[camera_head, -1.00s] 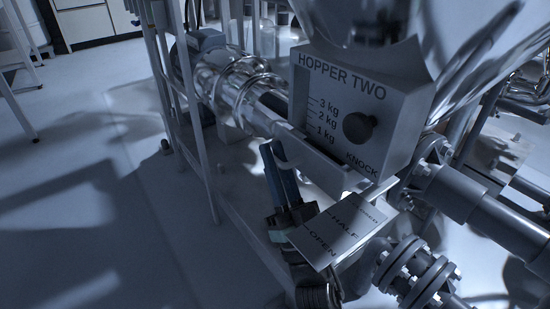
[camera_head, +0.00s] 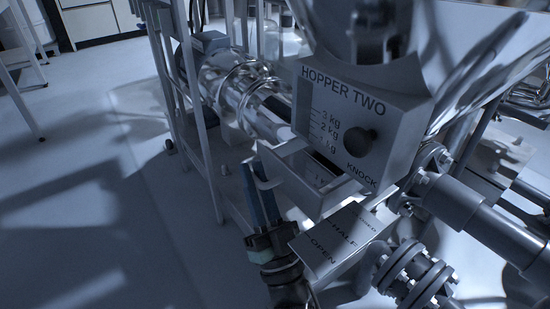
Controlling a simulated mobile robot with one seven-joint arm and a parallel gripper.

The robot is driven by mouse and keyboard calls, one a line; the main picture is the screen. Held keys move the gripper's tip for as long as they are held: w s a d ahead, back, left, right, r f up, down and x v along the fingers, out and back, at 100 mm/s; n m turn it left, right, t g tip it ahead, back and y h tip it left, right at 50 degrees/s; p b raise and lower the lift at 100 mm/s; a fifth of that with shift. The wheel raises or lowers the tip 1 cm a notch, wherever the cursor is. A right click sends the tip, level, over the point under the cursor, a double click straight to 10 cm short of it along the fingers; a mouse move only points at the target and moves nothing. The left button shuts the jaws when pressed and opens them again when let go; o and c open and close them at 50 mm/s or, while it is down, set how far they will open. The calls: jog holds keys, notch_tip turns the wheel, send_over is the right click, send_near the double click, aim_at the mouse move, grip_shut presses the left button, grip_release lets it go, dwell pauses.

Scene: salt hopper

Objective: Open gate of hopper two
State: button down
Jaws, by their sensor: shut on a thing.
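Hopper two (camera_head: 362,112) is a steel hopper with a front panel marked HOPPER TWO, a kg scale, a dark round knob (camera_head: 357,142) and the word KNOCK. Below the panel is its pale sliding gate (camera_head: 327,196), drawn out toward the lower left, with a dark gap between it and the panel. My gripper (camera_head: 259,172) is shut on the gate's handle (camera_head: 270,183) at the outer left end. A tilted label plate (camera_head: 340,243) reads HALF and OPEN, with a smaller, partly unreadable mark above. My gripper's fingers partly hide the handle.
A shiny horizontal pipe (camera_head: 233,88) runs behind the gate. A grey frame (camera_head: 205,150) stands left of it. Flanged pipes (camera_head: 415,272) and a thick grey pipe (camera_head: 480,214) crowd the lower right. The floor (camera_head: 80,200) at left is clear.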

jog(key=s+a, duration=0.2)
jog(key=shift+a+f, duration=0.1)
jog(key=shift+a, duration=0.25)
jog(key=c, duration=0.9)
grip_release()
jog(key=shift+p, duration=0.35)
jog(key=p+v, duration=0.3)
jog(key=v, duration=1)
jog(key=shift+w, duration=0.1)
